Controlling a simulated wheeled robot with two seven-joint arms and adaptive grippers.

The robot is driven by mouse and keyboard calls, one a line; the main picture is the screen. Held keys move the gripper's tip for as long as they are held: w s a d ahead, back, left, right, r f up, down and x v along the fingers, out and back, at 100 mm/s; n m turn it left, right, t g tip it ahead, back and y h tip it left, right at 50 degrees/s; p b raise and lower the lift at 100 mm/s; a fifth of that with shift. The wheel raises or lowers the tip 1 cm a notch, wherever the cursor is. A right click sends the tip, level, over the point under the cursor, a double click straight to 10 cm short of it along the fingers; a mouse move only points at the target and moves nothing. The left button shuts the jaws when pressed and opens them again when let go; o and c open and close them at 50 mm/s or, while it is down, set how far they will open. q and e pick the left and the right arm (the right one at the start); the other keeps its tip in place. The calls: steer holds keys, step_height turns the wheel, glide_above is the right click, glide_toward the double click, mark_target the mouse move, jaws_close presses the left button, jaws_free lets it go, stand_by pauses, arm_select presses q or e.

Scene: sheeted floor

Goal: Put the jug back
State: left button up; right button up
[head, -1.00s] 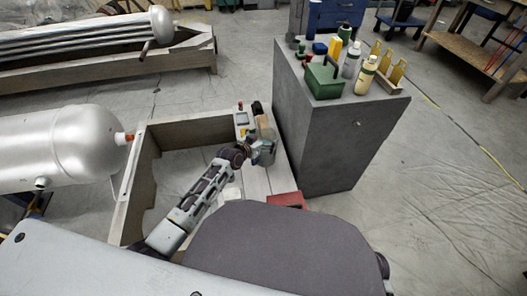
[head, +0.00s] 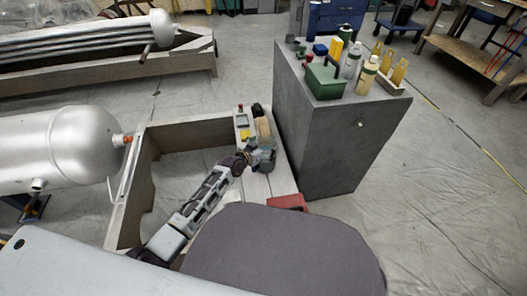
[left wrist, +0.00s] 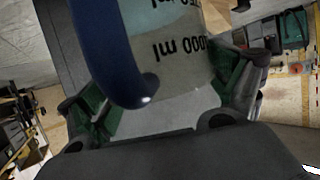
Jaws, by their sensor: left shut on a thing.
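The jug (left wrist: 185,65) is clear with a blue handle (left wrist: 110,55) and dark volume marks, which appear upside down in the left wrist view. My left gripper (left wrist: 167,97) is shut on it, with a green-padded finger on each side of the body. In the head view my left gripper (head: 264,158) is low over the right-hand plank of the wooden frame. The jug is mostly hidden there by the gripper, and I cannot tell whether it touches the plank. My right gripper is not in view.
A grey cabinet (head: 335,140) stands right of the frame (head: 190,133), topped by a green toolbox (head: 325,80) and several bottles (head: 368,75). A brown block (head: 263,130) and a red box (head: 287,202) are on the plank. A silver tank (head: 70,145) is at left.

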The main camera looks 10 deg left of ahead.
arm_select(q)
step_height(320, 180, down, 2)
steer(key=shift+w+f+b, duration=0.1)
steer(key=shift+b, duration=0.4)
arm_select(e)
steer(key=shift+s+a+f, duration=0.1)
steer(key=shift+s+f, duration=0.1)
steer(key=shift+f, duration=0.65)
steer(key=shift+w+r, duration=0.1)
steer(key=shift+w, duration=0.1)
arm_select(q)
steer(key=o, duration=1.8)
steer(key=shift+f, duration=0.2)
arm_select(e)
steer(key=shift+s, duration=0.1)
arm_select(q)
steer(key=shift+r, duration=0.15)
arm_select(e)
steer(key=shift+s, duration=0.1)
